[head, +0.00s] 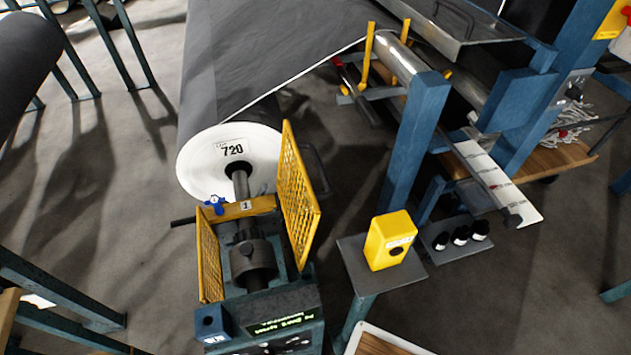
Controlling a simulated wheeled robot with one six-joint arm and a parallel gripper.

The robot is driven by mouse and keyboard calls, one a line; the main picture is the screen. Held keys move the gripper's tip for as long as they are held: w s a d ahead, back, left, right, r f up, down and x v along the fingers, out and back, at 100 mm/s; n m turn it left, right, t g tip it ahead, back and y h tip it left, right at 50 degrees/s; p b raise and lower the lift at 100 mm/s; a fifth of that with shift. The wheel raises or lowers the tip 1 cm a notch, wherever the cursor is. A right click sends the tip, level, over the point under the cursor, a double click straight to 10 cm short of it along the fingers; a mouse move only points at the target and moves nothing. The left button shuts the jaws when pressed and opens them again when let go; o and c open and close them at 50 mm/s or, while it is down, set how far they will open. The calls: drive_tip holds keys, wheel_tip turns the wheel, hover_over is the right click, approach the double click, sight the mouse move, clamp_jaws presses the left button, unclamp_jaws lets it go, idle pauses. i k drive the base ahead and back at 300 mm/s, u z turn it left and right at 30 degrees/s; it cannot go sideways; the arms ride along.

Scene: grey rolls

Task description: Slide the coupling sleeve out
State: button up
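A dark grey cylinder (252,262), which looks like the coupling sleeve, sits between two yellow mesh guards in the blue machine frame at lower centre. A grey shaft (240,184) runs from the core of the large grey roll (250,75), whose white end face reads 720. A yellow bar (262,205) marked 1 crosses over the line between shaft and sleeve and hides part of it. A blue knob or handle (216,204) is at the bar's left end. I cannot tell how far the sleeve reaches along the shaft. My gripper is not in view.
The right mesh guard (297,195) and left mesh guard (209,262) stand swung outward beside the sleeve. A yellow box (390,240) with a black button stands on a pedestal to the right. A control panel (270,328) is in front. Open floor (100,220) lies left.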

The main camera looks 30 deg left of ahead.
sight(243, 258)
drive_tip(key=z, duration=1.15)
drive_tip(key=i, duration=1.9)
drive_tip(key=u, duration=4.05)
